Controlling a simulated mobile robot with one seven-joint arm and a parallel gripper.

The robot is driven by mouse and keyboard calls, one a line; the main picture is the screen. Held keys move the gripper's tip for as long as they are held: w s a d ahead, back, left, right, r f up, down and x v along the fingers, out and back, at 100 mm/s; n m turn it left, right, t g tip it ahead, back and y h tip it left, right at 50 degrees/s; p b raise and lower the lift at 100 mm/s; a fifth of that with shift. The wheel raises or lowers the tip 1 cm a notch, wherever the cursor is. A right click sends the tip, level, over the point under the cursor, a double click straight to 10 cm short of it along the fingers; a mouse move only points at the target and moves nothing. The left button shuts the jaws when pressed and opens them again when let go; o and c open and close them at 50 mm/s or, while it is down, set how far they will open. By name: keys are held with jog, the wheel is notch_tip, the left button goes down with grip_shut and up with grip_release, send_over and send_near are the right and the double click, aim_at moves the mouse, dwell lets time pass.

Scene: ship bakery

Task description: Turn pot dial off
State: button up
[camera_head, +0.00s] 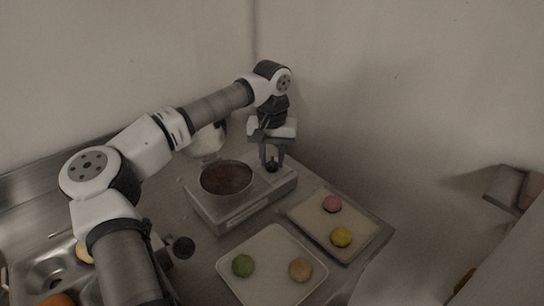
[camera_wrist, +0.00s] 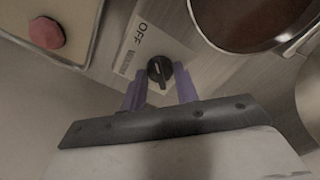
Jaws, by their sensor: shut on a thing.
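The pot (camera_head: 227,192) is a round pan with dark brown content on a metal hot plate (camera_head: 245,211); its rim also shows at top right in the wrist view (camera_wrist: 290,45). The black dial (camera_wrist: 159,69) is on the hot plate's top, beside a white label (camera_wrist: 139,50) reading OFF. Its grip ridge points roughly down in the wrist view, away from the label. My gripper (camera_wrist: 160,88), with purple fingers, points down at the dial with one finger on each side, shut on it. In the head view my gripper (camera_head: 272,163) is at the hot plate's back right corner, partly hiding the dial.
A tray (camera_head: 296,222) with a pink and a yellow macaron stands right of the hot plate. A pale tray (camera_head: 232,283) with a green and a tan macaron lies in front. A sink (camera_head: 47,272) is at left. Walls stand close behind and right.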

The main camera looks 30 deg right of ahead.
aim_at(272, 161)
jog(key=o, duration=1)
jog(key=shift+r, duration=0.1)
notch_tip(272, 161, up, 14)
jog(key=shift+f+b, duration=0.15)
jog(key=shift+b, duration=0.75)
